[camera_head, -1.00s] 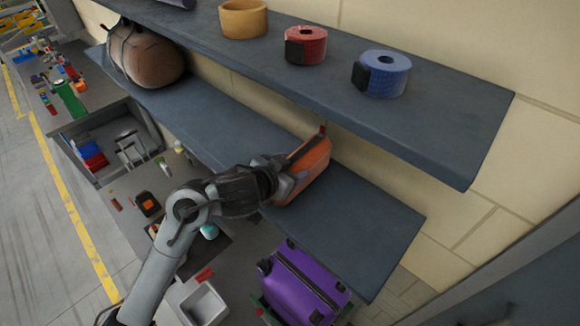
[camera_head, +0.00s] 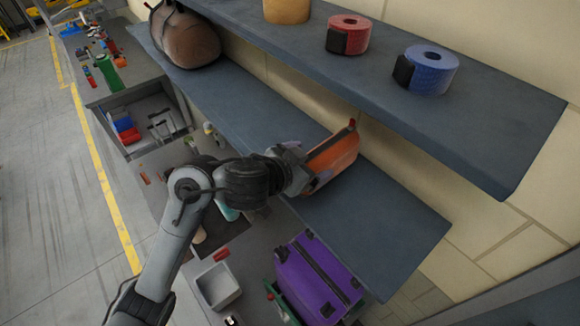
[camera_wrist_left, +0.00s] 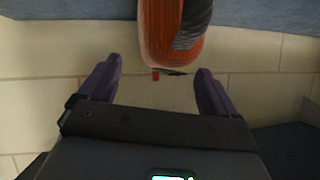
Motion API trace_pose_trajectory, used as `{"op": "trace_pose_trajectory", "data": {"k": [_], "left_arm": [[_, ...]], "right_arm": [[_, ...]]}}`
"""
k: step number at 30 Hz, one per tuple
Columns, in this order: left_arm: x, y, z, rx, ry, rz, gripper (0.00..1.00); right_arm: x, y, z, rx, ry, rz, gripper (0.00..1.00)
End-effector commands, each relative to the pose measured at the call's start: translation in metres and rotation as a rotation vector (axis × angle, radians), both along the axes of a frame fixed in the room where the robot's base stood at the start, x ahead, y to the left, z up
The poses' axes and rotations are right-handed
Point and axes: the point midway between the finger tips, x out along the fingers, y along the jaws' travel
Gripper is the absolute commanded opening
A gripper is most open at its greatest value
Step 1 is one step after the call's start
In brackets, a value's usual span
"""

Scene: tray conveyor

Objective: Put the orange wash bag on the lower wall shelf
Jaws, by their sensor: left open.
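The orange wash bag (camera_head: 336,158) rests on the lower wall shelf (camera_head: 375,215), towards its right part and below the upper shelf. My left gripper (camera_head: 306,168) is open at the bag's near side, above the shelf's front edge, and partly covers the bag. In the left wrist view the bag (camera_wrist_left: 165,35) is at the top, orange with a dark patch. It lies ahead of the open, empty fingers (camera_wrist_left: 156,72), with a small red tab at its end. Whether a finger still touches the bag is unclear. My right gripper is out of view.
A brown bag (camera_head: 185,38) stands at the lower shelf's far left end. The upper shelf (camera_head: 480,135) holds red (camera_head: 348,35) and blue (camera_head: 426,70) rolls. Below are a purple suitcase (camera_head: 315,280) and a grey bin (camera_head: 217,286). Free shelf lies either side of the orange bag.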

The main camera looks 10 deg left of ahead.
Motion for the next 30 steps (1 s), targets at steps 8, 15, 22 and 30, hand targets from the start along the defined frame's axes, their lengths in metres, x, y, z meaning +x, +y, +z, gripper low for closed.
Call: {"op": "trace_pose_trajectory", "data": {"k": [8, 15, 22, 30], "left_arm": [[-0.031, 0.02, 0.022, 0.006, -0.01, 0.0, 0.92], [-0.047, 0.028, 0.032, 0.005, -0.01, 0.0, 0.92], [-0.055, 0.032, 0.035, 0.002, -0.002, 0.001, 0.92], [-0.057, 0.033, 0.035, 0.0, 0.001, 0.001, 0.92]], "right_arm": [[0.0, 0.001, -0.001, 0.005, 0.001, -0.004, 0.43], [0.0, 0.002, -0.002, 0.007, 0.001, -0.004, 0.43], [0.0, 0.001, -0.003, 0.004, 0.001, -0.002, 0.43], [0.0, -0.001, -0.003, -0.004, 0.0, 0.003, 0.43]]}}
